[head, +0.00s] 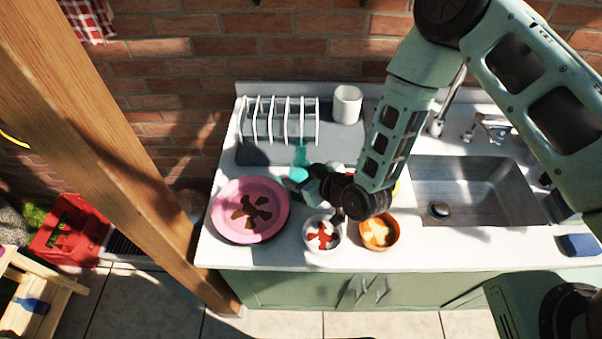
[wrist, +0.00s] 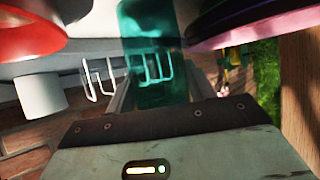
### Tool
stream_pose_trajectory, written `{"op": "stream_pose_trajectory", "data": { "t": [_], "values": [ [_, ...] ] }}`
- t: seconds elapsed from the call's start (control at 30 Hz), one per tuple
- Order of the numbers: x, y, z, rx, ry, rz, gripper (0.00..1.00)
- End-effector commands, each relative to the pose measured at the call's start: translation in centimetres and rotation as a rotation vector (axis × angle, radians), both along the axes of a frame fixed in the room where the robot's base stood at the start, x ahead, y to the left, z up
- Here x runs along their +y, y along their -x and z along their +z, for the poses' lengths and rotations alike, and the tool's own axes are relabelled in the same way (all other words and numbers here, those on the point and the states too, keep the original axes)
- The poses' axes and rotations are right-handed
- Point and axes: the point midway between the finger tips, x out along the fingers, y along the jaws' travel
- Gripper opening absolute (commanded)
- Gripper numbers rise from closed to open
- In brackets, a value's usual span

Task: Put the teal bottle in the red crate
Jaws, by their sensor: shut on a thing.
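The teal bottle (head: 301,157) is see-through and stands out at the end of my gripper (head: 300,178), over the counter between the dish rack and the pink plate. In the wrist view the teal bottle (wrist: 148,55) lies between the two fingers of my gripper (wrist: 150,92), which is shut on it. The head view does not show clearly whether the bottle touches the counter. The red crate (head: 68,232) is on the floor at the far left, beyond the wooden post, with something green at its left side.
A pink plate (head: 222,212), a white bowl (head: 322,248) and an orange bowl (head: 380,246) stand along the counter front. A white dish rack (head: 280,120) and white cup (head: 347,104) are behind. The sink (head: 470,180) is right. A thick wooden post (head: 120,150) rises between counter and crate.

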Motion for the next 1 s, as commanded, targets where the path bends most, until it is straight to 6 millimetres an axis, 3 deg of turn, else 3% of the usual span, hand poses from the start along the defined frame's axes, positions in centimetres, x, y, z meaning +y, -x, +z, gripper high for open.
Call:
{"op": "stream_pose_trajectory", "data": {
  "t": [0.2,0.23,0.3,0.7,1.0],
  "values": [
    [0.0,0.0,-0.4,-0.001,-0.001,0.000,0.25],
    [0.0,0.0,-0.3,0.000,0.000,0.000,0.59],
    [0.0,0.0,-0.3,0.001,-0.001,0.000,0.75],
    [-0.2,0.1,0.1,0.001,0.001,0.000,0.75],
    [-3.4,3.6,2.3,0.001,0.001,0.000,0.75]
  ]
}}
